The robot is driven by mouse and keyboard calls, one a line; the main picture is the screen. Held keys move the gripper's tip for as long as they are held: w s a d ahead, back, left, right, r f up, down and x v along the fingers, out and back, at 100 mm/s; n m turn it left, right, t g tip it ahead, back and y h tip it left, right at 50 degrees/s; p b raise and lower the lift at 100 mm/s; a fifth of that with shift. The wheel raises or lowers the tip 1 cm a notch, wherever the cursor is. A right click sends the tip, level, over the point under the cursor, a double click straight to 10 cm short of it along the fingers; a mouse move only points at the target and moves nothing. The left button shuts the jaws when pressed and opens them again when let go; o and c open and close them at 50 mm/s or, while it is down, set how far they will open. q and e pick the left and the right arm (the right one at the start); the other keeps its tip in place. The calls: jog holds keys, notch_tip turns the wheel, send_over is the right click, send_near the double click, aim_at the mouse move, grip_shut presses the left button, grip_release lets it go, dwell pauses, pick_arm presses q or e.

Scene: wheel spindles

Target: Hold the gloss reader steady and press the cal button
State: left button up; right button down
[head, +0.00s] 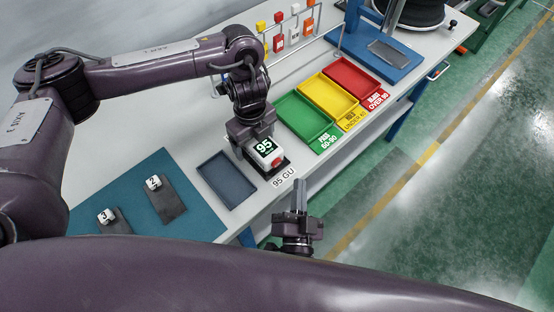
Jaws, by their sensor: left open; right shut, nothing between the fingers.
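The gloss reader (264,147) is a small white box with a dark screen showing 95. It sits on a dark tile beside a "95 GU" label on the bench. A red button (277,161), seemingly the cal button, is on its near right corner and is uncovered. My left gripper (256,145) is open and comes down over the reader's back; its fingers partly hide the reader, and I cannot tell whether they touch it. My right gripper (299,190) is shut and empty, off the bench's front edge, apart from the reader.
An empty dark tray (226,180) lies left of the reader. Green (303,118), yellow (328,95) and red (354,80) trays stand to the right. Dark plates numbered 2 (168,203) and 3 (114,222) lie on a teal mat (195,220). The floor in front is clear.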

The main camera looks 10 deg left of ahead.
pick_arm(q)
jog(key=shift+d+r, duration=0.1)
notch_tip(320, 180, up, 12)
jog(key=shift+f, duration=0.1)
dwell(0.4)
